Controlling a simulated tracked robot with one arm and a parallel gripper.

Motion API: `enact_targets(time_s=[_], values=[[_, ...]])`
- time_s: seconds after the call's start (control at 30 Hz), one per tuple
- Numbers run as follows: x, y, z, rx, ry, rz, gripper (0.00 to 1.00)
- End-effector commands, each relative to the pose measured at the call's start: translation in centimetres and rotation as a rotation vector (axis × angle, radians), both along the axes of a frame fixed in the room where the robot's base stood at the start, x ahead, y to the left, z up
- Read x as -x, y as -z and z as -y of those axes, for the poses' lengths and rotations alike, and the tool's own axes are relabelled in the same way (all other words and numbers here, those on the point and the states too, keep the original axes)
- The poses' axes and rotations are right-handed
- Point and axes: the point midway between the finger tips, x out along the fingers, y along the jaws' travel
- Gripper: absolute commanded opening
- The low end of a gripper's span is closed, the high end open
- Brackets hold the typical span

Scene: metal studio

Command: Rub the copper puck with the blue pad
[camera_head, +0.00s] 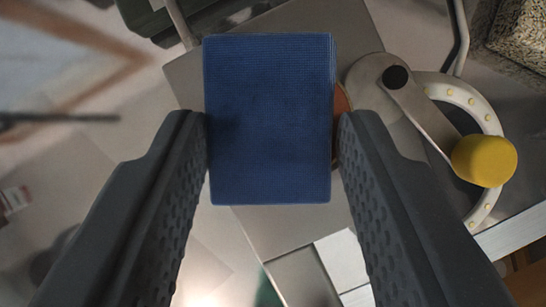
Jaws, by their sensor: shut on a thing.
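The blue pad (268,120) is a rectangular textured block with a darker smudge on its face. My gripper (272,128) is shut on it, with one dark finger on its left side and one on its right. Only a thin copper-brown edge, likely the copper puck (341,115), shows just past the pad's right edge. The pad hides the rest of it. I cannot tell whether the pad touches it.
A grey surface (290,228) lies below the pad. Right of it stands a metal device with a crank arm (421,112), a yellow knob (484,160) and a pale studded ring (492,119). A speckled block (521,35) is at the top right.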

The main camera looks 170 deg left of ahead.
Motion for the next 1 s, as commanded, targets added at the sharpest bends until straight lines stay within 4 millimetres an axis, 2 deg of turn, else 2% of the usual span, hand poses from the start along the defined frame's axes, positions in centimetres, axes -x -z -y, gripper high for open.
enact_targets(time_s=[1.0], values=[[0.0, -8.5, 0.0, 0.000, 0.000, 0.003, 0.04]])
